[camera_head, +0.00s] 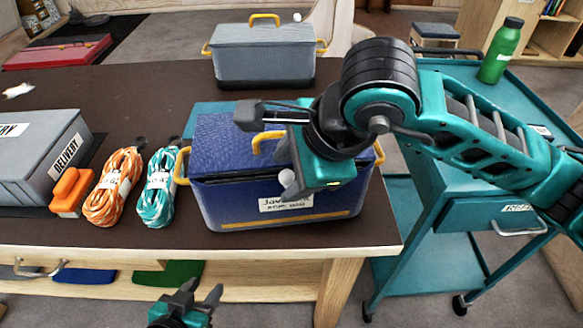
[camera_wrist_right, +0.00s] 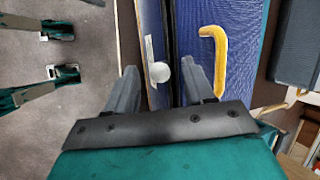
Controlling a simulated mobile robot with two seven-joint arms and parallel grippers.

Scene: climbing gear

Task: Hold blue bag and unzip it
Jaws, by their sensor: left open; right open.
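The blue bag (camera_head: 225,203) stands upright on the brown table, with a yellow top handle (camera_head: 266,140), yellow side handles and a white label. A small white ball (camera_head: 287,178), seemingly the zipper pull, is at its front upper edge. My right gripper (camera_head: 264,146) is over the bag, open, and hides part of its top. In the right wrist view the white ball (camera_wrist_right: 159,73) shows between the spread fingers (camera_wrist_right: 160,78), beside a dark seam; contact cannot be told. My left gripper (camera_head: 201,289) is open and empty, low in front of the table, apart from the bag.
A grey bag (camera_head: 264,60) stands behind. Orange rope (camera_head: 113,187), teal rope (camera_head: 160,187), an orange item (camera_head: 71,192) and a grey delivery box (camera_head: 40,155) are to the left. A teal cart (camera_head: 440,165) with a green bottle (camera_head: 501,50) is at right.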

